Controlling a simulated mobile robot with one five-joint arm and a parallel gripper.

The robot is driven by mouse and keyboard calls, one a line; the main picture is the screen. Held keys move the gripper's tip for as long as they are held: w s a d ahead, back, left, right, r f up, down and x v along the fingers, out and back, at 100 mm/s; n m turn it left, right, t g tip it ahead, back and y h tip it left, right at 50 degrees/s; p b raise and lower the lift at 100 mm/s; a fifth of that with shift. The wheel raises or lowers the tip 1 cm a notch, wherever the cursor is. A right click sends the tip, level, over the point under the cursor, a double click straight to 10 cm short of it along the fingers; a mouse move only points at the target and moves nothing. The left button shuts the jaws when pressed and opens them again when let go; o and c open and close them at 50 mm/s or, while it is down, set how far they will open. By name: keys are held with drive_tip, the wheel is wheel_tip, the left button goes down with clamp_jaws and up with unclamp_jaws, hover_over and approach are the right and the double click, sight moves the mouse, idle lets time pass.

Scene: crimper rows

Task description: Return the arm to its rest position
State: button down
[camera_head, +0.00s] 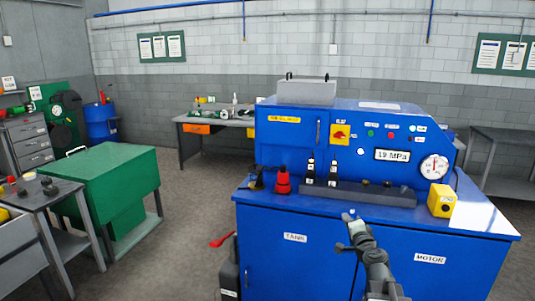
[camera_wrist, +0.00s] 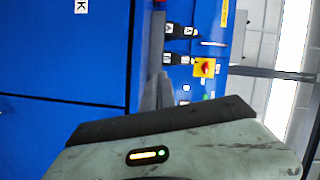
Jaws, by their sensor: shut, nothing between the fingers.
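My arm (camera_head: 376,268) rises from the bottom of the head view in front of the blue crimper bench (camera_head: 300,262). My gripper (camera_head: 349,219) is at the arm's upper end, seen against the bench's front and top edge. It is shut and empty. In the wrist view the grey fingers of my gripper (camera_wrist: 158,92) are together, with the blue bench (camera_wrist: 60,120) behind them. That view is turned sideways, and the grey wrist body fills its lower part. Any gap between the fingers and the bench is hard to judge.
On the bench top are a red-and-black fitting (camera_head: 283,182), a dark rail (camera_head: 375,193) with upright fittings, and a yellow box (camera_head: 441,201). A pressure gauge (camera_head: 434,167) is on the panel. A green cabinet (camera_head: 115,185) stands left, with open floor (camera_head: 185,240) between.

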drive_tip(key=s+a+f+n+g+y, duration=0.2)
drive_tip(key=s+a+f+n+g, duration=0.25)
drive_tip(key=a, duration=0.45)
drive_tip(key=s+a+f+n+g+y, duration=0.25)
drive_tip(key=a+f+n, duration=0.4)
drive_tip(key=a, duration=0.35)
drive_tip(key=s+d+f+n+g+h, duration=0.1)
drive_tip(key=s+d+f+g, duration=0.3)
drive_tip(key=s, duration=0.4)
drive_tip(key=s+d+f+n+g+h, duration=0.2)
drive_tip(key=s+d+f+g+h, duration=0.2)
drive_tip(key=s, duration=0.5)
wheel_tip(320, 180, down, 3)
drive_tip(key=shift+s+r+g+h, duration=0.2)
drive_tip(key=shift+g+h, duration=0.15)
drive_tip(key=shift+g, duration=0.65)
